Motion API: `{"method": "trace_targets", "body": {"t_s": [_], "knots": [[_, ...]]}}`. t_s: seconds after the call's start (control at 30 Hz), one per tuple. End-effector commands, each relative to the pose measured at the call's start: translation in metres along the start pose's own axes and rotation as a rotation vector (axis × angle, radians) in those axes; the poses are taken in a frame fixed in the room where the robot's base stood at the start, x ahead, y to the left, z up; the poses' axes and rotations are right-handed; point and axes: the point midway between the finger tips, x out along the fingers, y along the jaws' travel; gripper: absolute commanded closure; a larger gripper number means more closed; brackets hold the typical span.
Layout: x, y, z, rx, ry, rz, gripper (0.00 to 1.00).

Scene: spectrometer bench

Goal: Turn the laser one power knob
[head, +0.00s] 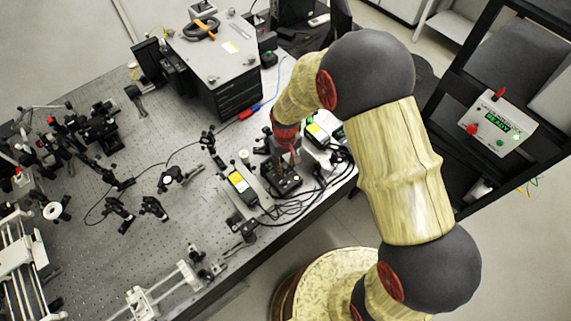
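My gripper (290,158) is in the middle of the head view, pointing down over a small black box (285,184) on the bench. The fingertips are at or just above the top of this box. I cannot tell whether they touch it, or whether they are open or shut. No power knob can be made out clearly; the gripper and the small size hide such detail. A box with a yellow label (241,185) lies just left of the black box. Another yellow-labelled box (318,134) lies behind, to the right of my gripper.
Dark cables (292,208) run in loops along the bench's near edge. Optical mounts stand across the perforated bench (175,215) on the left. A large grey-topped box (215,50) stands at the back. A panel reading READY (498,121) hangs on the black frame at right.

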Motion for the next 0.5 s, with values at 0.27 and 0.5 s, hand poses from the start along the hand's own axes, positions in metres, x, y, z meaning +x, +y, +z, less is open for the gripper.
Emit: {"method": "trace_targets", "body": {"t_s": [0.27, 0.5], "knots": [[0.0023, 0.0001, -0.0002, 0.000, 0.001, 0.000, 0.68], [0.0021, 0.0001, -0.0002, 0.000, 0.001, 0.000, 0.80]]}}
